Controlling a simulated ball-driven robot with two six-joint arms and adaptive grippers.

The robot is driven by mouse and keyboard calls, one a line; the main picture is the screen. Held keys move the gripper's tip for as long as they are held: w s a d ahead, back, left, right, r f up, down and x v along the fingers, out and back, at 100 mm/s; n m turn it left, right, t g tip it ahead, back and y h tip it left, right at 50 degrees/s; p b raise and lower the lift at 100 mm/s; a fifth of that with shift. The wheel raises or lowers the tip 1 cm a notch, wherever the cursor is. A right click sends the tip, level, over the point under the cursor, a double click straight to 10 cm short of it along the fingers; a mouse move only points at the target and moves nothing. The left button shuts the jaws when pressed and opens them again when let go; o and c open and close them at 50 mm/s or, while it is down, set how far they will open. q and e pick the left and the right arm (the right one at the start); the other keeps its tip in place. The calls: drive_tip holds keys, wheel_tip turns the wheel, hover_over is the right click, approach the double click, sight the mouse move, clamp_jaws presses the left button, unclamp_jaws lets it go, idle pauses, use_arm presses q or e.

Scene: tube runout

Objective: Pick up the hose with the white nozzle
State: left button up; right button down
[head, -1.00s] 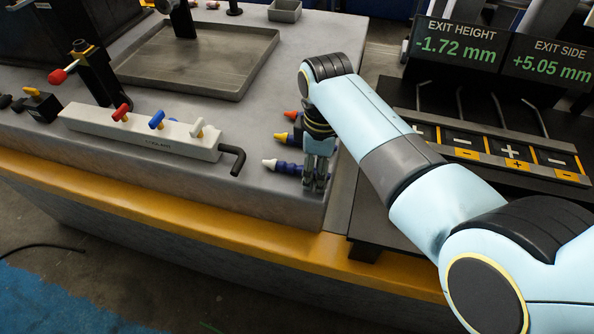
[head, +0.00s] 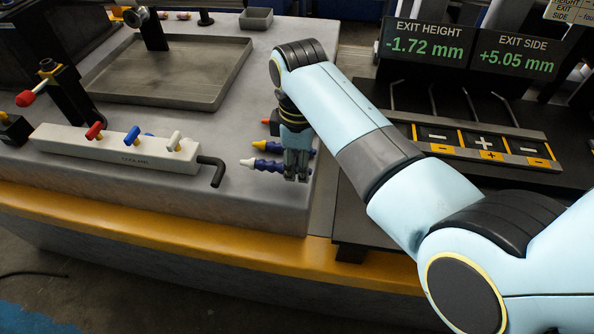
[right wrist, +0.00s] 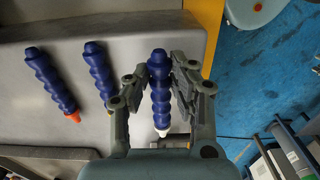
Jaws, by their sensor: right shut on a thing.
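The hose with the white nozzle (head: 265,165) is blue and segmented, at the bench's right end. My right gripper (head: 297,174) is shut on it, with the white tip sticking out to the left. In the right wrist view the white-nozzle hose (right wrist: 160,85) lies between the two fingers of the right gripper (right wrist: 159,82). It appears slightly raised over the bench. A hose with a yellow nozzle (head: 259,145) and one with an orange nozzle (head: 266,122) lie just behind it, partly hidden by the gripper. My left gripper is not in view.
A white manifold (head: 110,150) with red, blue and white levers and a black bent handle (head: 214,172) stands left of the hoses. A grey tray (head: 165,98) lies behind. A button panel (head: 485,145) and two readouts stand to the right.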

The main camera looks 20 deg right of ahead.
drive_tip(key=d+r, duration=0.2)
drive_tip(key=d, duration=0.2)
drive_tip(key=d+r, duration=0.3)
drive_tip(key=d+r+b, duration=0.1)
drive_tip(key=d+r, duration=0.2)
drive_tip(key=d, duration=0.1)
drive_tip(key=shift+s+d, duration=0.3)
drive_tip(key=c, duration=1.9)
unclamp_jaws()
clamp_jaws()
